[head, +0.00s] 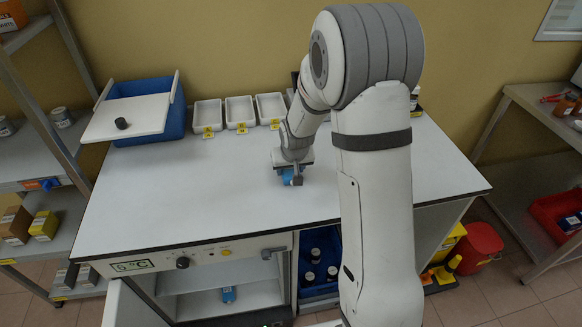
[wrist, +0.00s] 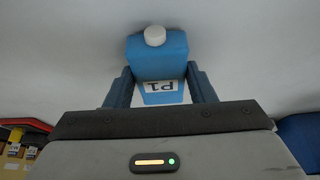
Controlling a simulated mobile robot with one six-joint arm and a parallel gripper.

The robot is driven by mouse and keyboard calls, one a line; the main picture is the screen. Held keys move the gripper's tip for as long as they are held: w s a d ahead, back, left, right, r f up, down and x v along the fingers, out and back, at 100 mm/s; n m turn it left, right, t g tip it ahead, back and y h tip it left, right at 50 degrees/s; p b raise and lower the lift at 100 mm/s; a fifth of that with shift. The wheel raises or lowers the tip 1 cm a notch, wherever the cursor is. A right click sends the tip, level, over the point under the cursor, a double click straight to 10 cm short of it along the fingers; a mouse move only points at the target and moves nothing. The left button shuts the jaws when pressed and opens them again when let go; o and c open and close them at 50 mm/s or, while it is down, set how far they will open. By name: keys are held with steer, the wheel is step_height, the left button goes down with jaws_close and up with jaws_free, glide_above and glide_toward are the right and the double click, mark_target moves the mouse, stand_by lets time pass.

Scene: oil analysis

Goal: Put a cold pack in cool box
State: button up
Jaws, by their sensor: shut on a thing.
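A blue cold pack with a white cap and a label reading P1 (wrist: 158,62) is between the two fingers of my gripper (wrist: 160,88) in the wrist view. My gripper is shut on it. In the head view my gripper (head: 291,176) is low over the middle of the white worktop, and only a bit of the blue cold pack (head: 287,176) shows there. I cannot tell whether the pack touches the worktop. The blue cool box (head: 176,123) stands at the back left of the worktop. Its white lid (head: 128,117) lies tilted across it, leaving part of the top uncovered.
Three white trays (head: 240,110) with yellow tags stand at the back. Below the worktop, an open fridge compartment (head: 250,299) holds another blue item (head: 228,294). A blue crate with bottles (head: 318,266) is beside it. The worktop (head: 190,190) is clear left of my gripper.

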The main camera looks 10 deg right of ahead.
steer(key=shift+f, duration=0.2)
steer(key=o, duration=1.1)
steer(key=shift+o, duration=0.2)
steer(key=shift+r, duration=0.1)
